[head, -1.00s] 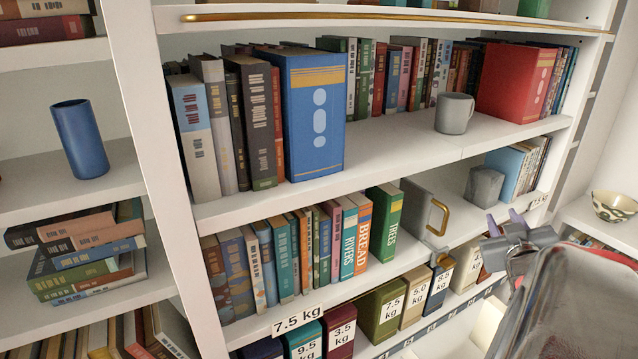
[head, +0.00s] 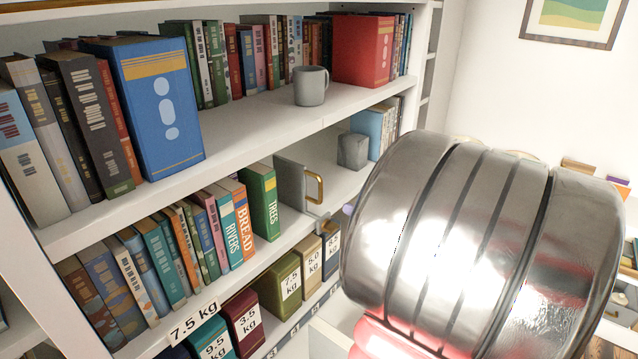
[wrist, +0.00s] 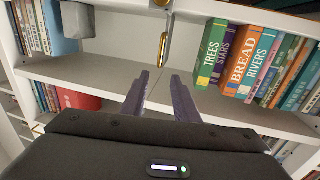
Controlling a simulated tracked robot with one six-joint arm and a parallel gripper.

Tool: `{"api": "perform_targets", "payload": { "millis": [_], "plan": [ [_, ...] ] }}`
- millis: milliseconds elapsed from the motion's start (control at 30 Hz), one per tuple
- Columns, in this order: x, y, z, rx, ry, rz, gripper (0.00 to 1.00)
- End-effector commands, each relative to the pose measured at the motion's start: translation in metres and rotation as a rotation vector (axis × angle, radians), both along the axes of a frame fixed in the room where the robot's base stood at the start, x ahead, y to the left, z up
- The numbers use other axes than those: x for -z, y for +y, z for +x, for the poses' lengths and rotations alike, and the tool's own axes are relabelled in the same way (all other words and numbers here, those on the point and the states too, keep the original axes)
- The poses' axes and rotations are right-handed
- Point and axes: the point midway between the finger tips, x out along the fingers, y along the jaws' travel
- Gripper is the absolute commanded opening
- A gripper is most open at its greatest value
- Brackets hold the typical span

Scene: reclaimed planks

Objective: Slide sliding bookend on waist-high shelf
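The sliding bookend (head: 291,185) is a grey upright panel with a brass handle (head: 315,187). It stands on the middle shelf (head: 338,183), just right of the green TREES book (head: 262,203). The brass handle also shows in the wrist view (wrist: 163,48), upright near the top centre. My gripper (wrist: 160,76) is open, its two dark purple fingers apart with nothing between them. In the wrist view the fingertips point toward the handle, with a gap between. In the head view my arm hides most of the gripper.
A grey cube (head: 353,151) and a blue book (head: 368,127) stand farther right on that shelf, with bare shelf between cube and bookend. A grey mug (head: 311,87) stands on the shelf above. Weight-labelled boxes (head: 287,284) line the shelf below.

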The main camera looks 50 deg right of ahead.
Motion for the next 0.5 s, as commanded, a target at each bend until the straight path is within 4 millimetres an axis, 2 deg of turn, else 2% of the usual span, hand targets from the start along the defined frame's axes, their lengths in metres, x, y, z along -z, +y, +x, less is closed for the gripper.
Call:
{"api": "perform_targets", "payload": {
  "millis": [267, 500],
  "plan": [
    [0.0, -0.001, 0.001, 0.002, 0.001, -0.002, 0.28],
    [0.0, -0.002, 0.013, 0.002, 0.001, -0.002, 0.28]
  ]
}}
